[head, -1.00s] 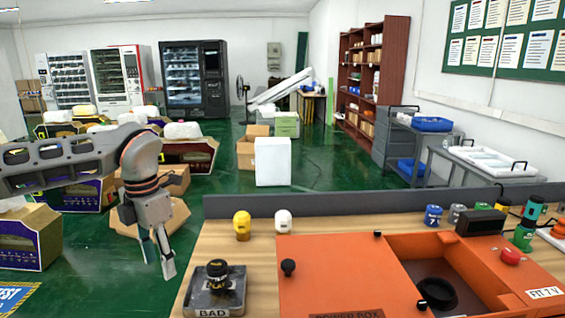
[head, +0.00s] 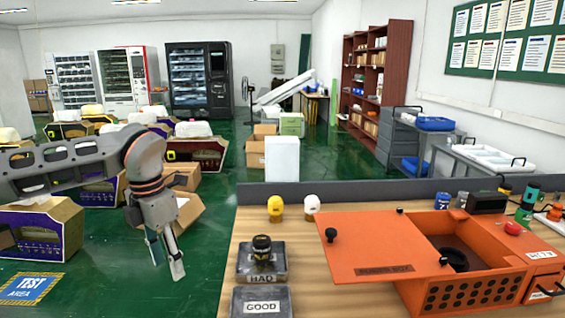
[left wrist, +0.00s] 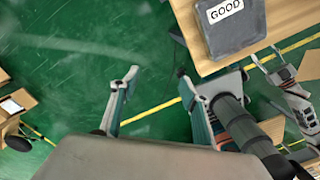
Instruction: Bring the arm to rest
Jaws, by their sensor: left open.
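My left gripper (head: 166,257) hangs fingers down over the green floor, left of the wooden table (head: 222,285). Its two fingers are apart with nothing between them. In the left wrist view the fingers (left wrist: 158,82) spread over bare floor, left of the GOOD tray (left wrist: 228,35). Another gripper of mine, apparently the right one (left wrist: 264,56), shows at the right of that view; its jaw state is unclear. It is not seen in the head view.
On the table are the GOOD tray (head: 262,302), the BAD tray (head: 262,278) with a black-and-yellow item on it, yellow (head: 275,208) and white (head: 312,207) small figures, and the orange power box (head: 375,258). Display boxes (head: 50,228) stand on the floor at left.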

